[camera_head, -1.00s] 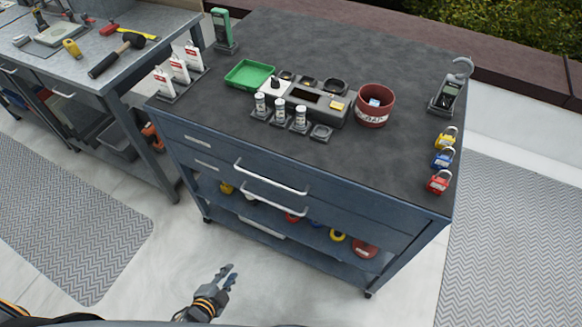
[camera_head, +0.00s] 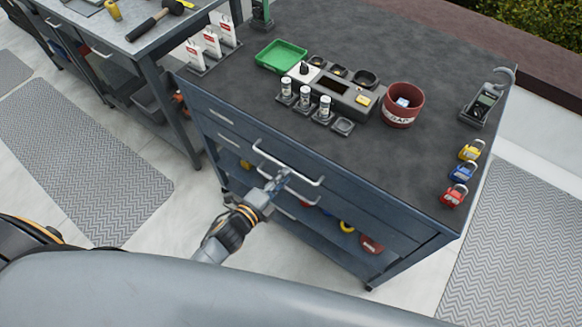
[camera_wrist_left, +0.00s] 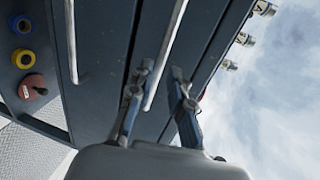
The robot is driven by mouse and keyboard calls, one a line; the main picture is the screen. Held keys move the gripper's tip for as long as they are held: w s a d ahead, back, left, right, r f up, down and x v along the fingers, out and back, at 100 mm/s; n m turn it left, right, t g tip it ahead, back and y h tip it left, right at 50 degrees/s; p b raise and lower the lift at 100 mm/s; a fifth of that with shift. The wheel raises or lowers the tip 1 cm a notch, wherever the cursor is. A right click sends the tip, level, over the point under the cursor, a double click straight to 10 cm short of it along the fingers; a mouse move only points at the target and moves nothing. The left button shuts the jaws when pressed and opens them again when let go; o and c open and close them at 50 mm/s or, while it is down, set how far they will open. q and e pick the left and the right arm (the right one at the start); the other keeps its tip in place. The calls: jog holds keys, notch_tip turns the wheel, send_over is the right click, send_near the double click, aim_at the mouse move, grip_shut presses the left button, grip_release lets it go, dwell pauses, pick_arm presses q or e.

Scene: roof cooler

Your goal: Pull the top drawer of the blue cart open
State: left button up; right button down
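The blue cart (camera_head: 215,160) stands ahead with a dark worktop. Its top drawer (camera_head: 235,125) looks flush with the front. The top drawer's handle (camera_head: 290,165) is a pale bar. A second bar handle (camera_head: 302,214) sits on the drawer below, partly hidden by my gripper. My left gripper (camera_head: 282,178) is at the top handle. In the left wrist view its two fingers (camera_wrist_left: 162,72) are spread, with the top handle (camera_wrist_left: 168,45) running between them in the picture. Contact is not clear. The lower handle (camera_wrist_left: 70,40) lies to the left. My right gripper is not in view.
On the worktop are a green tray (camera_head: 281,56), a red pot (camera_head: 403,104), several small bottles and padlocks. The cart's lower shelf holds coloured rings. A workbench (camera_head: 125,35) stands at the left. Open floor (camera_head: 185,225) lies before the cart.

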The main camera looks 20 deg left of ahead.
pick_arm(q)
jog(key=shift+x, duration=2.2)
jog(key=shift+c, duration=0.2)
grip_shut()
